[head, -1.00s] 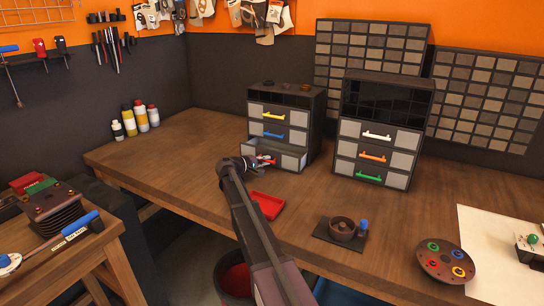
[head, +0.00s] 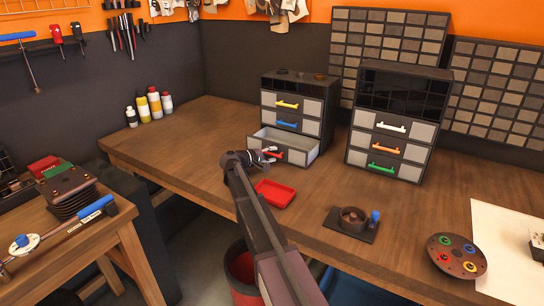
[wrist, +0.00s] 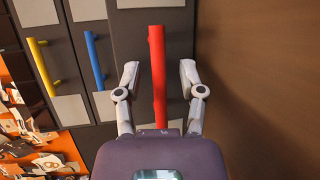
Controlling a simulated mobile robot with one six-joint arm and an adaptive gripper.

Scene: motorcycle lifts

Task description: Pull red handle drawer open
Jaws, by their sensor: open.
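The drawer with the red handle (head: 299,158) is the lowest in the left cabinet (head: 329,100) and stands pulled out, its inside showing in the head view. Its red handle (wrist: 158,85) runs upright in the middle of the wrist view; in the head view it is partly hidden by my gripper (head: 262,156). In the wrist view my gripper (wrist: 159,72) is open, with one finger on each side of the handle and a visible gap on both sides.
Closed drawers with yellow (head: 288,105) and blue (head: 288,125) handles sit above. A red tray (head: 275,193) lies on the bench in front. A second drawer cabinet (head: 400,125) stands to the right. Bottles (head: 154,104) stand at the back left.

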